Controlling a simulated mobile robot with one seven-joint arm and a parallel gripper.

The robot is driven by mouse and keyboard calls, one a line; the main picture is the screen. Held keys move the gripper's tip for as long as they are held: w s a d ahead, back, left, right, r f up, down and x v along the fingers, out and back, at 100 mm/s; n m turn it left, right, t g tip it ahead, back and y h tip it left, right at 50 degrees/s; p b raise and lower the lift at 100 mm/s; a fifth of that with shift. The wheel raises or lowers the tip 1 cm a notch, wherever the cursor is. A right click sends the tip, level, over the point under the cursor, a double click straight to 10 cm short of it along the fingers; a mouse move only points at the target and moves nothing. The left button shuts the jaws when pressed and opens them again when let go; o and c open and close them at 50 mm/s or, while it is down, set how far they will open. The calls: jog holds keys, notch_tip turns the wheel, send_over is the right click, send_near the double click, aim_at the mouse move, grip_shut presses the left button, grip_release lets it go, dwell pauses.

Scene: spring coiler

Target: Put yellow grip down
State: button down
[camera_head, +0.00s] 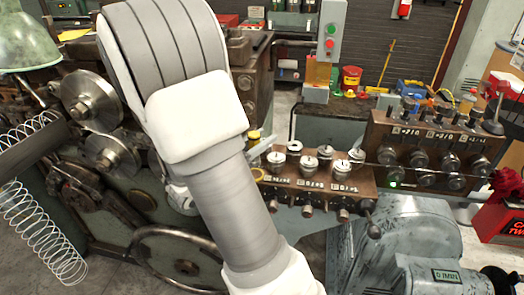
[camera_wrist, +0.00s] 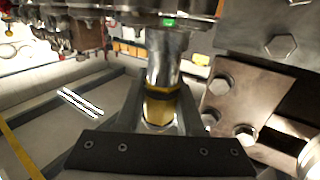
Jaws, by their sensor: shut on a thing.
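In the wrist view, my gripper (camera_wrist: 162,98) is shut on the yellow grip (camera_wrist: 159,110), a short yellow piece between the two fingers. A shiny metal cylinder with a dark and yellow band stands just above it in the picture. I cannot tell whether that cylinder is part of the grip or a machine part behind it. In the head view, my arm crosses the middle and hides most of the gripper. A small yellow piece (camera_head: 254,135) shows just right of my arm, perhaps the grip's end. What lies under the grip is hidden.
A wooden control box (camera_head: 318,188) with several knobs sits right of my arm, and a second box (camera_head: 430,150) stands behind it. The coiler's rollers (camera_head: 90,100), a handwheel (camera_head: 180,265) and loose springs (camera_head: 45,235) are left.

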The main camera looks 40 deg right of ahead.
jog(key=shift+f, duration=1.85)
jog(key=shift+f+b, duration=0.15)
jog(key=shift+b, duration=0.15)
jog(key=c, duration=0.5)
grip_release()
